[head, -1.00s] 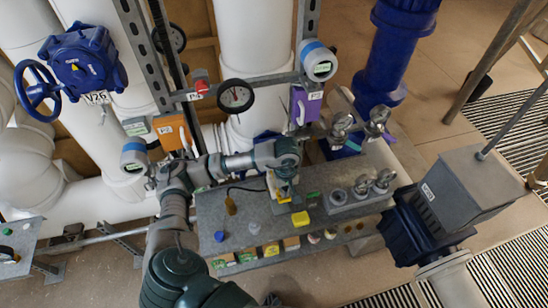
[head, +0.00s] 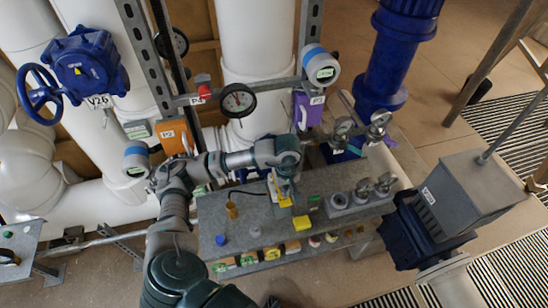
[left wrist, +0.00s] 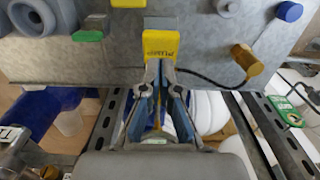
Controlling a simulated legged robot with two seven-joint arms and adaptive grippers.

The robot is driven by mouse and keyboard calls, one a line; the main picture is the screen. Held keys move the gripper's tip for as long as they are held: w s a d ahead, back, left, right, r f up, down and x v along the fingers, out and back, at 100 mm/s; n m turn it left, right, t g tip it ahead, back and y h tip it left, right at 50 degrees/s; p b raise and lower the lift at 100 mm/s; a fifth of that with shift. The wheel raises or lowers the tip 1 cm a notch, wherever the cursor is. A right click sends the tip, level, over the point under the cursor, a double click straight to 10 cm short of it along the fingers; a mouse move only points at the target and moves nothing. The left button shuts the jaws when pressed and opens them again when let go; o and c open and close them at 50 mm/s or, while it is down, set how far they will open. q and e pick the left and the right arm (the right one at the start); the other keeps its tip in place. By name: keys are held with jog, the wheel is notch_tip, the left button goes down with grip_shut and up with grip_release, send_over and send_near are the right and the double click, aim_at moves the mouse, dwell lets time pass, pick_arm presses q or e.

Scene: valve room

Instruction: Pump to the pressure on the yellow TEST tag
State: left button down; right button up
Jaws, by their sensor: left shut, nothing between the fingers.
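My left gripper (head: 285,187) is shut and empty, over the grey bench (head: 262,215). In the left wrist view its fingertips (left wrist: 161,72) are at the edge of a yellow block with dark lettering (left wrist: 161,45). The lettering is too blurred to read surely, and I cannot tell whether the tips touch it. The block shows in the head view (head: 283,201), partly behind the gripper. I cannot identify the TEST tag. My right gripper is not in view.
A brass fitting (head: 231,210), a blue cap (head: 221,240), a green piece (head: 314,197) and a yellow piece (head: 301,222) are on the bench. A motor box (head: 470,195) and blue pipe (head: 395,50) stand beyond.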

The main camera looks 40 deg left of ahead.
pick_arm(q)
jog(key=shift+r, duration=0.45)
jog(key=shift+f, duration=0.1)
notch_tip(320, 180, up, 4)
jog(key=shift+p, duration=0.75)
